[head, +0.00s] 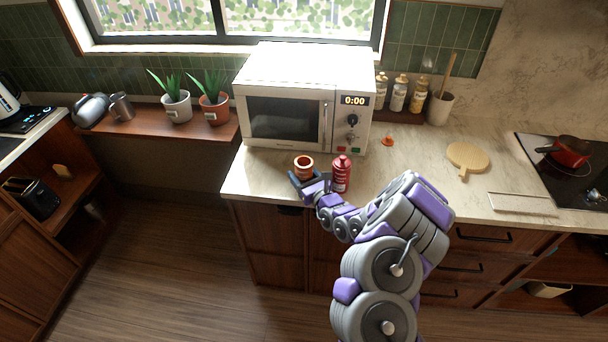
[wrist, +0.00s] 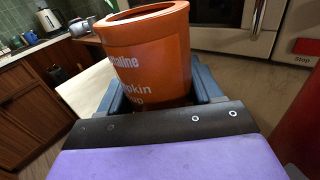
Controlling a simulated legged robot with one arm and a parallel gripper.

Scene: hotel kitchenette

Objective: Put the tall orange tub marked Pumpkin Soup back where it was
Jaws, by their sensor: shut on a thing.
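The orange tub (wrist: 160,60) is between the jaws of my gripper (wrist: 165,98) in the wrist view. Its white lettering shows in part, with "pkin" readable, and its rim is open at the top. In the head view, the tub (head: 304,165) is upright at the front left of the counter, before the microwave. My gripper (head: 303,180) is shut on it there. Whether the tub's base touches the counter is hidden by my gripper. The place where it stood before cannot be told from these frames.
A red bottle (head: 341,174) stands just right of my gripper. The white microwave (head: 290,119) is close behind. A small orange item (head: 387,141) and a round wooden board (head: 468,156) lie farther right. The counter's left edge (head: 232,170) is near.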

